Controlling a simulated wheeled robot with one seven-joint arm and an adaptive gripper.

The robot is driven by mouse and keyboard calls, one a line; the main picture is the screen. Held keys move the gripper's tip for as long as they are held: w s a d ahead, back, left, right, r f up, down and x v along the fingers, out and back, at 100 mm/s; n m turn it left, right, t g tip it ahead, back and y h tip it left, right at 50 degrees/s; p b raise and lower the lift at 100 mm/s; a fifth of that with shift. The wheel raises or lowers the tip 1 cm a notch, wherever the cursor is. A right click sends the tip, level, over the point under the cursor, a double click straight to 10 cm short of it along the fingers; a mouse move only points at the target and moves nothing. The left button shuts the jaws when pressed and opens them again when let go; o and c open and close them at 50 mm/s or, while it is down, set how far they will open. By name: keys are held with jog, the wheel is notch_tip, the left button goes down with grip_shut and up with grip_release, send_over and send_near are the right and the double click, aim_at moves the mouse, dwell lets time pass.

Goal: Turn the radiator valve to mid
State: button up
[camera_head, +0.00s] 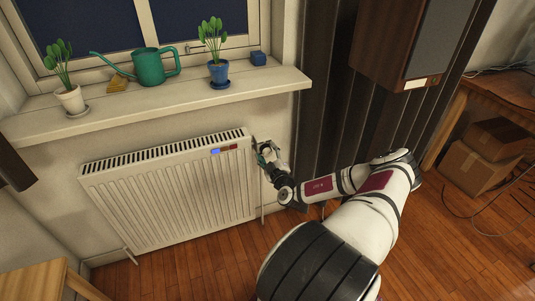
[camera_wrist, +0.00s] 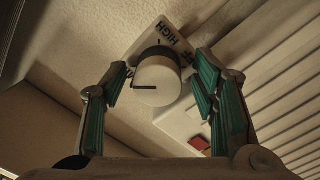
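The radiator valve (camera_wrist: 158,78) is a round, pale knob with a dark band behind it and a black pointer line that points left in the wrist view. A plate (camera_wrist: 178,42) behind it carries lettering; HIGH is readable, and a second word beside it is partly covered. My gripper (camera_wrist: 162,64) is open, with one teal finger on each side of the knob and a visible gap to both. In the head view my gripper (camera_head: 266,156) is at the right end of the white radiator (camera_head: 170,195) and hides most of the valve.
Dark curtains (camera_head: 330,110) hang right of the valve. A speaker-like box (camera_head: 410,45) is above my arm. Cardboard boxes (camera_head: 480,165) stand at right.

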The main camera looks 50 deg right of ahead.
jog(key=v, duration=1.2)
dwell(0.5)
